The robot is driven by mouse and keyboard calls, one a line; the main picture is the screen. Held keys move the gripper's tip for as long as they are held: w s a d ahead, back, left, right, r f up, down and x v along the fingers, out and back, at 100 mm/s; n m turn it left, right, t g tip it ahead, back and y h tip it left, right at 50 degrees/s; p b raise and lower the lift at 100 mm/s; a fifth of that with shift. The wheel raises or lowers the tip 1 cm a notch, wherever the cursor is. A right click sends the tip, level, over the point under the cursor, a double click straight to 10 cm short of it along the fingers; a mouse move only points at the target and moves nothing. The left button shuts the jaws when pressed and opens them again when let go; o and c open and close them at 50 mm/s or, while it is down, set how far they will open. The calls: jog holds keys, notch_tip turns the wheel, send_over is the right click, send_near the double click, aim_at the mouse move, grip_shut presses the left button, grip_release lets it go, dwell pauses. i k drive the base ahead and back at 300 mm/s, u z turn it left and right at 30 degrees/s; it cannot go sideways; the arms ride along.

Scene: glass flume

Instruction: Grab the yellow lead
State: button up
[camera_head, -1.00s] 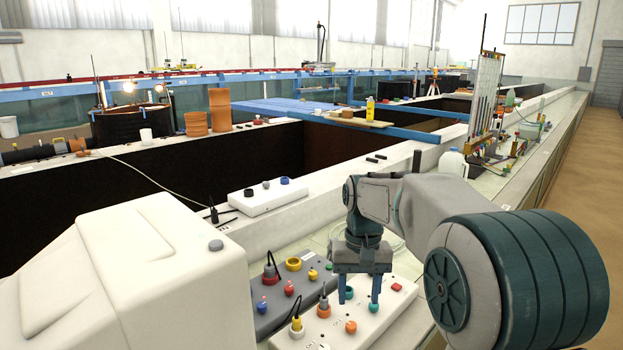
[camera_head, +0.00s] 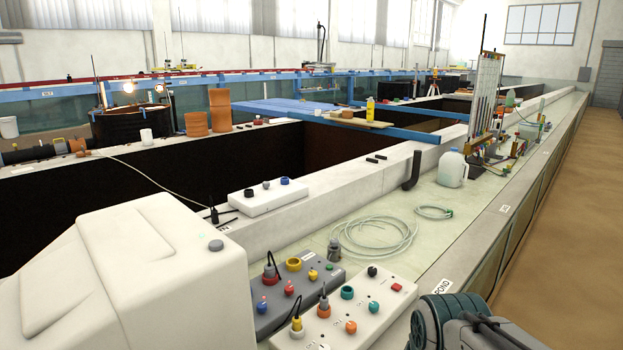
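What looks like the yellow lead (camera_head: 297,328) is a plug with a yellow collar, a pale ring below it and a thin dark cable. It stands in the front left part of the white box (camera_head: 372,305). A lead with a red collar (camera_head: 270,274) stands in the grey box (camera_head: 272,317) behind. My gripper is out of view; only part of my arm shows at the lower right corner.
Orange, teal, black and red knobs stick up from the white box. Coiled clear tubing (camera_head: 375,237) and a white jug (camera_head: 452,168) lie beyond on the bench. A second white box (camera_head: 265,203) sits on the ledge. My white body covers the lower left.

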aim_at(297, 321)
jog(key=z, duration=2.25)
jog(key=i, duration=1.15)
jog(key=u, duration=3.7)
jog(key=i, duration=0.5)
jog(key=u, duration=0.05)
